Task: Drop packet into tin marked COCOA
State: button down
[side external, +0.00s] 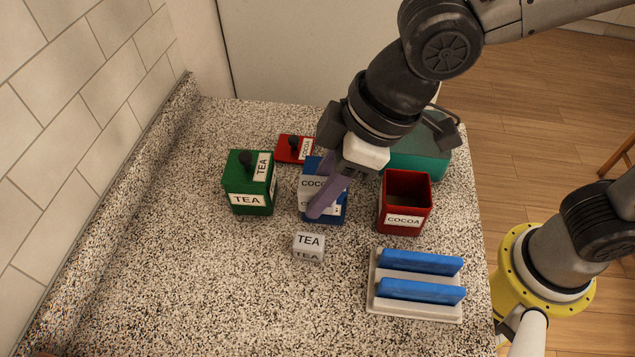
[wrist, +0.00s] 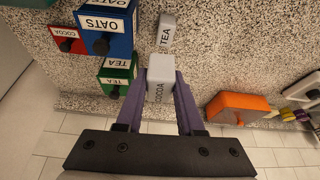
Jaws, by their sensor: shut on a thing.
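My gripper (side external: 322,190) is shut on a pale grey packet marked COCOA (wrist: 160,76), held between its two purple fingers. In the side view the held packet (side external: 311,182) overlaps the blue tin (side external: 338,216), so the height of the packet is hard to tell. The red tin marked COCOA (side external: 404,220) stands open at the top, to the right of my gripper. Its red lid (side external: 283,153), also marked COCOA, lies on the counter at the back; it shows in the wrist view (wrist: 67,40) too.
The blue tin marked OATS (wrist: 106,25) and the green tin marked TEA (side external: 250,187) are lidded. A packet marked TEA (side external: 309,245) lies in front. A rack with blue boards (side external: 415,308) and a teal box (side external: 425,160) stand right. An orange object (wrist: 238,107) shows in the wrist view.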

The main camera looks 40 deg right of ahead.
jog(key=s+d+r, duration=0.2)
jog(key=d, duration=0.6)
jog(key=s+d+r, duration=0.1)
jog(key=d+r, duration=0.2)
jog(key=d, duration=0.5)
jog(key=shift+s+d+f, duration=0.1)
jog(key=shift+f, duration=2.7)
jog(key=shift+c, duration=2.2)
grip_release()
jog(key=shift+r, duration=0.1)
jog(key=v, duration=1.3)
jog(key=shift+s+d+r, duration=0.15)
jog(key=shift+s+r, duration=0.05)
jog(key=shift+r, duration=0.05)
